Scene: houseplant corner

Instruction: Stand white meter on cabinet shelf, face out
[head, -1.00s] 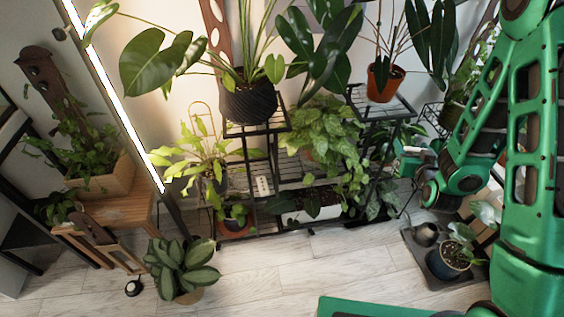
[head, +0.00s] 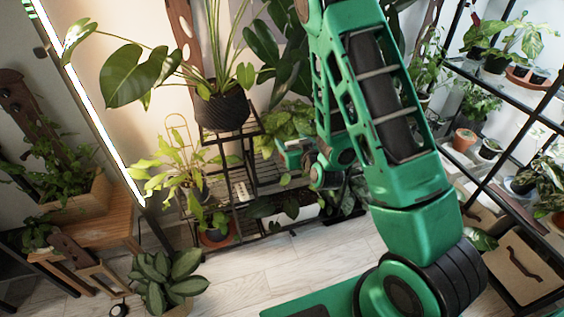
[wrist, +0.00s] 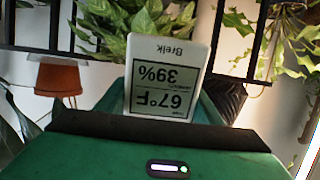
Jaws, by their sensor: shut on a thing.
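The white meter (wrist: 168,65) is a slim slab with a dark-framed display reading 67°F and 39%, with "Brelk" printed on it. My gripper (head: 290,155) is shut on it. In the wrist view the display faces the camera; its text and the room behind both appear upside down, so the meter looks upright. In the head view my gripper hangs in front of the plant stand, and the meter is too small to make out. A black-framed cabinet (head: 490,83) with shelves of plants stands at the right, partly behind my arm.
The tiered plant stand (head: 262,180) with leafy plants and a black pot (head: 222,110) is behind my gripper. A pale strip-like object (head: 242,191) lies on it. A wooden stool (head: 90,222) and a floor plant (head: 165,280) are at left. Light floor (head: 250,265) lies clear between.

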